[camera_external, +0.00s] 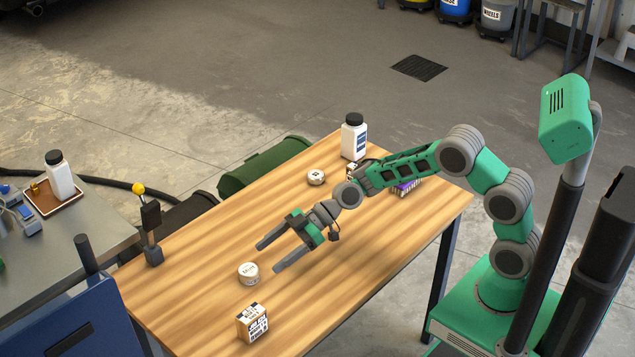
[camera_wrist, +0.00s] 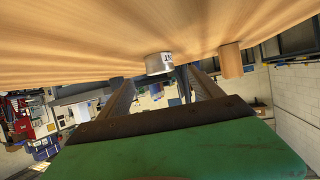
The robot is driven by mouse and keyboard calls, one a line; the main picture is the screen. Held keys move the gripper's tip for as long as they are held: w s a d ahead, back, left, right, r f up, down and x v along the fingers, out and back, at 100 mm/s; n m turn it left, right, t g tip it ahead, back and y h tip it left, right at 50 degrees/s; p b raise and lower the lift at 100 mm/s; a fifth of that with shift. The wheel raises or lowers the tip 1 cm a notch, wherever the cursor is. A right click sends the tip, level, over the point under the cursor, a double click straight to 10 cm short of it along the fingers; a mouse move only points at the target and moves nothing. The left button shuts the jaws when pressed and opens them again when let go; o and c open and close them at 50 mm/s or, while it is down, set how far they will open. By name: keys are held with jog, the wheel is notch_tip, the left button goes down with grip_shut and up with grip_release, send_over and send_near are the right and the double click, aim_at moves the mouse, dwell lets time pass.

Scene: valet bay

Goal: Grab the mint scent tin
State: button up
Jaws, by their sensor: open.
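The mint scent tin (camera_external: 248,274) is a small, low, round white tin with "Mint" lettering on its lid. It rests on the wooden table near the left edge. My gripper (camera_external: 267,257) is open and empty, its fingers pointing toward the tin from the upper right. The tin lies just beyond the fingertips and apart from them. In the wrist view, which is tilted over, the tin (camera_wrist: 158,63) shows as a pale cylinder between the lines of the two fingers (camera_wrist: 163,85).
A labelled carton (camera_external: 252,324) stands near the tin toward the front. A second round tin (camera_external: 316,177), a white bottle (camera_external: 354,140) and a purple item (camera_external: 408,187) are farther back. A black stand with a yellow ball (camera_external: 152,220) is at the left edge.

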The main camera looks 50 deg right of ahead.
aim_at(247, 271)
jog(key=x, duration=0.5)
jog(key=r+x, duration=0.1)
jog(key=x, duration=0.2)
jog(key=shift+w+a, duration=0.15)
jog(key=shift+a, duration=0.1)
jog(key=c, duration=1.4)
